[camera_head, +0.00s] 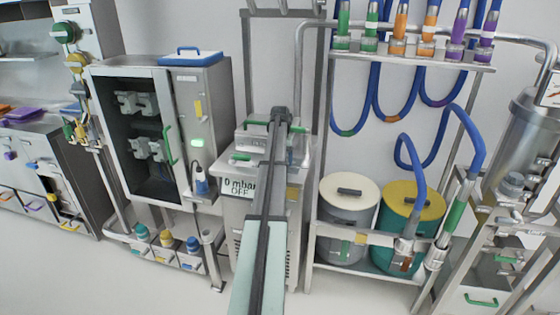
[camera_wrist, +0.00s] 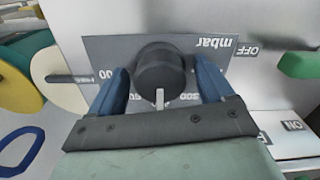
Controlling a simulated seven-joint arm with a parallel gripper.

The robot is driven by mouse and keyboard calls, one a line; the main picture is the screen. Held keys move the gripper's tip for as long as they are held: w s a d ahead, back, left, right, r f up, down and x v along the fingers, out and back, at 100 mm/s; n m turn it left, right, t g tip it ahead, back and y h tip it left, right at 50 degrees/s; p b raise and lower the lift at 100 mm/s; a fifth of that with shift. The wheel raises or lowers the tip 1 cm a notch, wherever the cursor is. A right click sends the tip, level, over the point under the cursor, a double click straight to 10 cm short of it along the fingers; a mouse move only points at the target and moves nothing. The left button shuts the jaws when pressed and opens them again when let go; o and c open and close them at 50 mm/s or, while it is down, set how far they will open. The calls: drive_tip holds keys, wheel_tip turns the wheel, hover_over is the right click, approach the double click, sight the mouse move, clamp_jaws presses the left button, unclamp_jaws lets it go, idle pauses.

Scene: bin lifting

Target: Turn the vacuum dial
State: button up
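The vacuum dial (camera_wrist: 160,68) is a dark round knob with a pale pointer mark, on a grey panel (camera_wrist: 110,50) marked "mbar" and with numbers. The panel appears upside down in the wrist view. My gripper (camera_wrist: 160,76) is open, with one blue finger on each side of the dial. Small gaps seem to show between fingers and knob; contact is unclear. In the head view my arm reaches to the top of the pale vacuum cabinet (camera_head: 240,222), and my gripper (camera_head: 280,114) hides the dial there. The cabinet's display (camera_head: 240,187) reads "0 mbar OFF".
An OFF label (camera_wrist: 247,48), an ON label (camera_wrist: 293,125) and a green part (camera_wrist: 300,65) lie right of the dial in the wrist view. A steel cabinet (camera_head: 205,110) stands left, and a rack with hoses and two drums (camera_head: 345,240) stands right.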

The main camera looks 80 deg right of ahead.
drive_tip(key=c, duration=1)
drive_tip(key=shift+m, duration=0.4)
drive_tip(key=m, duration=0.3)
drive_tip(key=shift+m, duration=2)
drive_tip(key=o, duration=1)
drive_tip(key=shift+r, duration=0.15)
